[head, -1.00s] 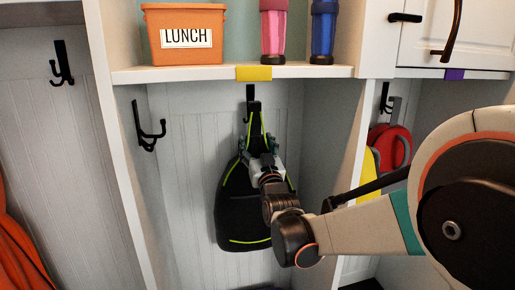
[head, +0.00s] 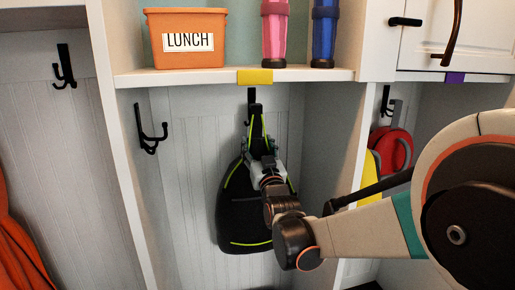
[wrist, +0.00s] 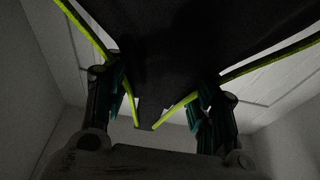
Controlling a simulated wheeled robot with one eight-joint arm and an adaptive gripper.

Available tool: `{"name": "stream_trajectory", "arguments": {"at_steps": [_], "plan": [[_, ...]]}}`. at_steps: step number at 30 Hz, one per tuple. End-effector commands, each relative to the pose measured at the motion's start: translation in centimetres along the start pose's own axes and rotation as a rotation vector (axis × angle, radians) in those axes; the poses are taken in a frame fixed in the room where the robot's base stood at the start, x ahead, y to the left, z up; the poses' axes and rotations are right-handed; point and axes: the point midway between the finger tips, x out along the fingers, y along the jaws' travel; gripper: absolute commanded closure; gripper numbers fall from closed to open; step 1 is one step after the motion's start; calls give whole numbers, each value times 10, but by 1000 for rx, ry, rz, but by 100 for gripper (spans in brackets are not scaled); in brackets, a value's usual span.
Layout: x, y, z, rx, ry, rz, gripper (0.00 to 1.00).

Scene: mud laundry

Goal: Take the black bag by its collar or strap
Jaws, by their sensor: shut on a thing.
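The black bag (head: 240,212) with yellow-green piping hangs upright against the back panel of the middle cubby. Its narrow top strap runs up to a black hook (head: 251,98) under the shelf. My gripper (head: 260,158) is at the upper part of the bag, where the straps meet the body, and is shut on it. In the wrist view the dark bag (wrist: 185,50) fills the upper middle, with its piping converging between my two fingers. The exact contact of the fingertips is hard to see in the dark picture.
Above is a shelf (head: 205,76) with an orange lunch bin (head: 186,50), a pink bottle (head: 274,35) and a blue bottle (head: 324,35). An empty hook (head: 151,130) is on the left divider. A red and yellow item (head: 393,148) hangs in the right cubby.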

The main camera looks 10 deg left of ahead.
Motion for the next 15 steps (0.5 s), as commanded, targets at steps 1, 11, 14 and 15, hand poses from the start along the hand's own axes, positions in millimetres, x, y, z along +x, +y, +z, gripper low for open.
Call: {"name": "stream_trajectory", "arguments": {"at_steps": [1, 11, 14, 15], "plan": [[3, 0, -4, 0, 3, 0, 86], [7, 0, -16, 0, 4, 0, 86], [8, 0, -20, 0, 4, 0, 86], [8, 0, -21, 0, 4, 0, 86]]}}
